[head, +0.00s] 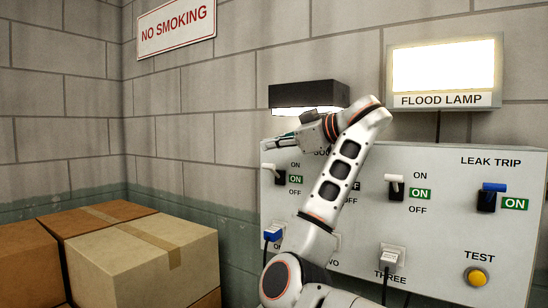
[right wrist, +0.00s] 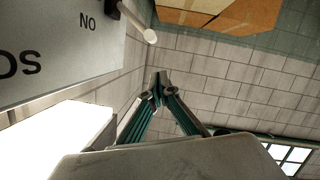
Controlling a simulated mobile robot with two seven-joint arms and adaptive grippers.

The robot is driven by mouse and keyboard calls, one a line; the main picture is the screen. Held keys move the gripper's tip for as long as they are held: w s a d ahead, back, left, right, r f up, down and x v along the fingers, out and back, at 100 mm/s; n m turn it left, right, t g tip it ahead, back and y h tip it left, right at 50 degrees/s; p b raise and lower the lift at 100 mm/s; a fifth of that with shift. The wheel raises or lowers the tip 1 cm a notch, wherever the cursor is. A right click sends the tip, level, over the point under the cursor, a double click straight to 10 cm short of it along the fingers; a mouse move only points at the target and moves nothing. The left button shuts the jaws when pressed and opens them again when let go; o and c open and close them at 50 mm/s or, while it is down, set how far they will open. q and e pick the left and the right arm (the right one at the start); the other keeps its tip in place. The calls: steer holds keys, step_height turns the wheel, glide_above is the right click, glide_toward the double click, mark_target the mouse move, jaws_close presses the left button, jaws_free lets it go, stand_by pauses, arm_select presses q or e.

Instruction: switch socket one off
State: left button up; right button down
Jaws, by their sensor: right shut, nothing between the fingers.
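The grey socket panel (head: 445,240) is on the wall at the right. The leftmost switch (head: 279,174), above the blue plug (head: 273,233) at the panel's left edge, has a white-tipped lever that sticks out and up. A green ON sign shows beside it. The lever's white tip also shows in the right wrist view (right wrist: 150,37). My right gripper (head: 270,144) is shut and empty. It is a little above that lever and apart from it; its closed fingertips show in the right wrist view (right wrist: 160,78). My left gripper is out of view.
My right arm hides the middle switch. The third switch (head: 396,187), the blue-levered leak trip (head: 490,197) and the yellow test button (head: 475,277) are farther right. A black-topped lamp (head: 308,95) is above the gripper. Cardboard boxes (head: 145,260) stand at lower left.

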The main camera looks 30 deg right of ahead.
mark_target(274, 172)
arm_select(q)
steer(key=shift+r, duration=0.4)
arm_select(e)
steer(key=shift+w+d+f, duration=0.1)
steer(key=shift+d+f, duration=0.1)
steer(key=shift+f, duration=0.45)
steer(key=shift+w+d+f, duration=0.15)
steer(key=shift+d+f, duration=0.1)
steer(key=shift+f, duration=0.35)
steer(key=shift+w+d+f, duration=0.1)
steer(key=shift+d+f, duration=0.1)
steer(key=shift+f, duration=0.45)
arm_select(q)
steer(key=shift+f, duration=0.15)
arm_select(e)
steer(key=shift+w+f, duration=0.15)
